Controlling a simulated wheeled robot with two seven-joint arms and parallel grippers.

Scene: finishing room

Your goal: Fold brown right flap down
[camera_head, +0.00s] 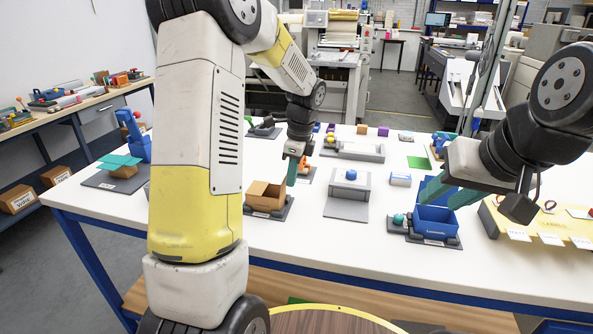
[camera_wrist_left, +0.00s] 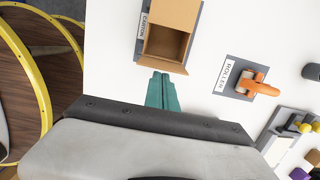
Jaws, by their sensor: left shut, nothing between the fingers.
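The brown carton (camera_head: 263,203) stands on a dark mat near the table's front edge. Its top looks open, with a flap raised. In the left wrist view the carton (camera_wrist_left: 166,45) shows its open inside and a broad flap (camera_wrist_left: 175,13) standing at the far side. My left gripper (camera_head: 292,172) is just right of the carton in the head view, apart from it as far as I can tell. In the left wrist view its teal fingers (camera_wrist_left: 163,93) are together and empty, below the carton. My right gripper (camera_head: 445,192) has its fingers spread over a blue box.
The blue box (camera_head: 434,222) stands on a mat at the right. A grey block with a blue knob (camera_head: 350,185) is right of the carton. An orange roller (camera_wrist_left: 258,87) lies on a mat near the left gripper. White table (camera_head: 310,235) is clear in front.

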